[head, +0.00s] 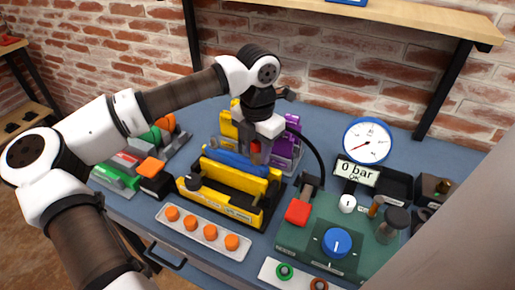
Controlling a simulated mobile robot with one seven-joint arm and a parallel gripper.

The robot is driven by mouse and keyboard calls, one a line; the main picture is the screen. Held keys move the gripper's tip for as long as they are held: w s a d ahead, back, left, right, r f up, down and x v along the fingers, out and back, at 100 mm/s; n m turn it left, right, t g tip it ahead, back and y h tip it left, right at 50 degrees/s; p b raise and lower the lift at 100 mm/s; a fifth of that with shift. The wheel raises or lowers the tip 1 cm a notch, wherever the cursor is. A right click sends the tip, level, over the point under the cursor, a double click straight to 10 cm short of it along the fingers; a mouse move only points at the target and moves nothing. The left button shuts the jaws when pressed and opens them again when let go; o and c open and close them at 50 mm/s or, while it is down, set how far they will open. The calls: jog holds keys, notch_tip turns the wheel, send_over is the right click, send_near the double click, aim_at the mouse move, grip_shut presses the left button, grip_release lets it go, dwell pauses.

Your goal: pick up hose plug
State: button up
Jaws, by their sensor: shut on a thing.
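My gripper (259,152) points down over the yellow fixture (232,192) in the middle of the table. It is shut on the hose plug (256,147), a small reddish piece mostly hidden by the fingers. A black hose (318,150) arcs from behind the gripper down to the green test panel on the right. A blue cylinder (236,163) lies in the yellow fixture just below and left of the gripper. I cannot tell whether the plug touches the fixture.
A strip with orange caps (203,231) lies in front. Purple parts (289,142) stand behind. A wooden shelf (400,14) overhangs the back.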

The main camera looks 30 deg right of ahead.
jog(key=shift+c, duration=0.7)
jog(key=shift+r, duration=0.1)
notch_tip(320, 180, up, 20)
jog(key=b, duration=0.2)
jog(key=s+d+f+b, duration=0.1)
jog(key=d+f+b, duration=0.2)
jog(key=f, duration=0.4)
jog(key=s+d+f+b, duration=0.2)
jog(key=d+f, duration=0.3)
jog(key=f, duration=0.3)
jog(key=s+d+f+b, duration=0.1)
jog(key=d+f+b, duration=0.3)
jog(key=f, duration=0.3)
jog(key=shift+s+d+f+b, duration=0.25)
jog(key=shift+s+f+b, duration=0.05)
jog(key=shift+s+b, duration=0.1)
notch_tip(320, 180, down, 4)
jog(key=shift+w+a+r+b, duration=0.1)
jog(key=shift+r+b, duration=0.05)
jog(key=shift+b, duration=0.8)
jog(key=shift+f, duration=0.3)
jog(key=shift+f, duration=0.2)
